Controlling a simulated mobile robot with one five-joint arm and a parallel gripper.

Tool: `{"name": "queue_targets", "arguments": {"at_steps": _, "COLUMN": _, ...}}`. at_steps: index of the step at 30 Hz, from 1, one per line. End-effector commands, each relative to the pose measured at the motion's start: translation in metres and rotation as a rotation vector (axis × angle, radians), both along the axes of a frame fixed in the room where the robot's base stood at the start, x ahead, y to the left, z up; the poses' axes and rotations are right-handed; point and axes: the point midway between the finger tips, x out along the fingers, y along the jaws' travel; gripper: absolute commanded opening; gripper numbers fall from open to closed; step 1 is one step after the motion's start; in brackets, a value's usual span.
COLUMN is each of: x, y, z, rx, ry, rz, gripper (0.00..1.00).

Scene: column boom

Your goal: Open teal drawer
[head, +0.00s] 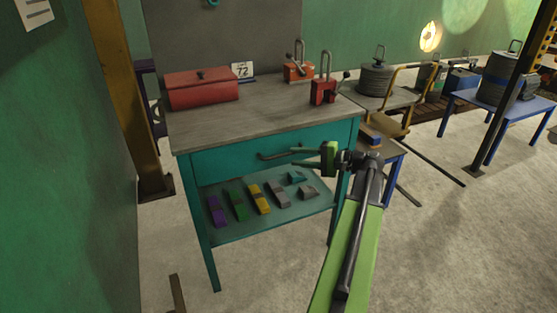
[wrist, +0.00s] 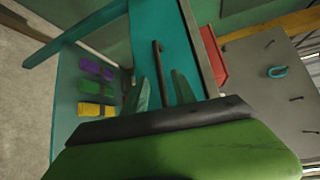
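The teal drawer (head: 228,162) is under the worktop of a teal workbench, and its front looks flush with the frame. A dark bar handle (head: 268,156) runs along the drawer front. My gripper (head: 294,157) is at the right part of the handle, fingers pointing left. In the wrist view the drawer front (wrist: 172,30) fills the upper middle, and the handle (wrist: 157,60) runs down between the two parted green fingers of my gripper (wrist: 160,78). The fingers look open, with a gap on each side of the handle. I cannot tell whether either finger touches it.
The lower shelf (head: 225,228) holds several coloured blocks. A blue-legged stand (head: 385,150) is close on the right. The floor (head: 440,240) at right front is clear.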

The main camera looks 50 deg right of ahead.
Motion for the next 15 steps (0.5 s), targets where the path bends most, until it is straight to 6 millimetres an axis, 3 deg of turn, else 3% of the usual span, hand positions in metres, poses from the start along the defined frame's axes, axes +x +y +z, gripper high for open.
{"name": "queue_targets", "arguments": {"at_steps": 6, "x": 0.043, "y": 0.019, "z": -0.008, "rx": 0.000, "ry": 0.001, "rz": 0.002, "gripper": 0.33}}
{"name": "queue_targets", "arguments": {"at_steps": 15, "x": 0.062, "y": 0.027, "z": -0.010, "rx": 0.001, "ry": 0.001, "rz": -0.002, "gripper": 0.33}}
